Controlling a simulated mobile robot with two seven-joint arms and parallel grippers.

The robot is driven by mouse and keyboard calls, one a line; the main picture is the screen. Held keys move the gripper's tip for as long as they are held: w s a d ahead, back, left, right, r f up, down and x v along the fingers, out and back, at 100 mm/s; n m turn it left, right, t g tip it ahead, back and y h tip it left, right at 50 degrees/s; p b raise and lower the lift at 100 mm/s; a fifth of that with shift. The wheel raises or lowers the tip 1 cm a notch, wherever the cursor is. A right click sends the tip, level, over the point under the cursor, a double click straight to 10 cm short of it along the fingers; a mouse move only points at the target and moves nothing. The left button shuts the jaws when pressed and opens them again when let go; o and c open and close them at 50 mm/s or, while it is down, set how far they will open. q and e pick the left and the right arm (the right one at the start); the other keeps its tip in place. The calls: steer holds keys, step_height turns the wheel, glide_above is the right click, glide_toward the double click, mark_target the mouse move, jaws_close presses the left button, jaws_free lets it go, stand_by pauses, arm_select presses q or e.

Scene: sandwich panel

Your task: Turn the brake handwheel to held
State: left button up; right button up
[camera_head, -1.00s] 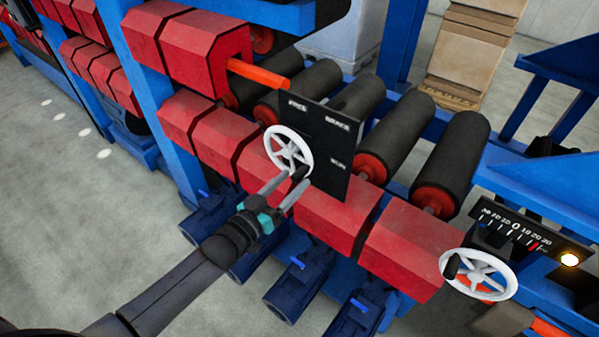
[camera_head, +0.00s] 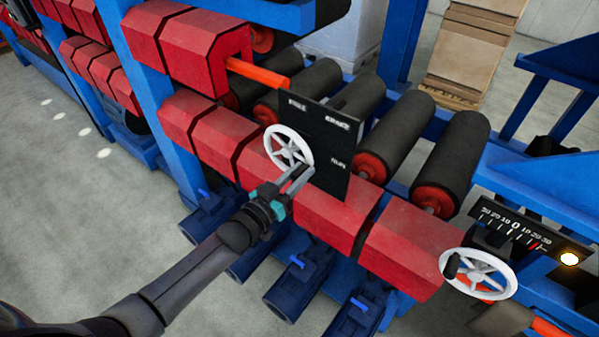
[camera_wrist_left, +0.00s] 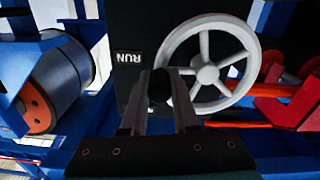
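The brake handwheel (camera_head: 289,134) is a white spoked wheel at the left edge of a black panel (camera_head: 330,140) with small white labels. RUN is readable on the panel in the left wrist view, where the wheel (camera_wrist_left: 208,48) also shows. A dark knob (camera_wrist_left: 160,86) stands out at the wheel's rim, on the RUN side. My left gripper (camera_head: 302,172) is at the wheel's lower right rim. In the wrist view its two fingers (camera_wrist_left: 160,100) lie against both sides of the knob, shut on it. My right gripper is not in view.
A second white handwheel (camera_head: 478,274) is at the lower right, beside a scale plate (camera_head: 530,235) and a lit lamp (camera_head: 569,259). Red blocks (camera_head: 330,215) run under the panel, with dark rollers (camera_head: 452,150) behind. An orange bar (camera_head: 258,74) is above the wheel. Floor at left is clear.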

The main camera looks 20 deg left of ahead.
arm_select(q)
jaws_close()
stand_by(0.9)
